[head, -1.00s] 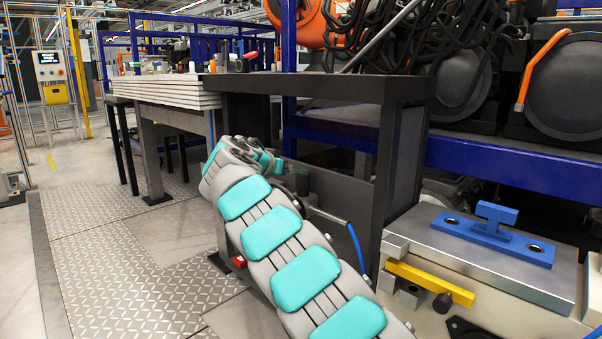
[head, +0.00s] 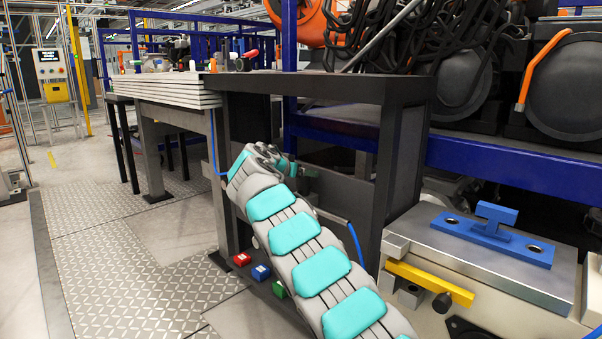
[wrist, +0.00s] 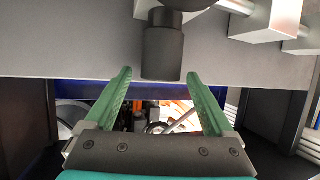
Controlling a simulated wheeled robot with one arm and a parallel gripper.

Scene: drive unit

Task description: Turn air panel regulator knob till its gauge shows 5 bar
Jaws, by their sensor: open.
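In the wrist view, my gripper (wrist: 158,100) is open, with its two green fingers spread apart and nothing between their tips. A black cylindrical knob (wrist: 162,50) hangs from the grey panel (wrist: 60,40) just beyond the fingertips, roughly midway between them and slightly towards the right one. The fingers do not appear to touch it. Part of a dark round body (wrist: 190,4) shows above the knob at the top edge; no gauge face or needle can be read. In the head view, my arm hides the knob and most of the gripper.
In the head view, a dark bench frame (head: 404,160) stands beside my arm. A steel block with a blue T-handle plate (head: 490,240) is at right. Red (head: 241,259), blue (head: 261,272) and green (head: 279,289) buttons or blocks sit low beside the arm. The floor plates (head: 110,250) at left are clear.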

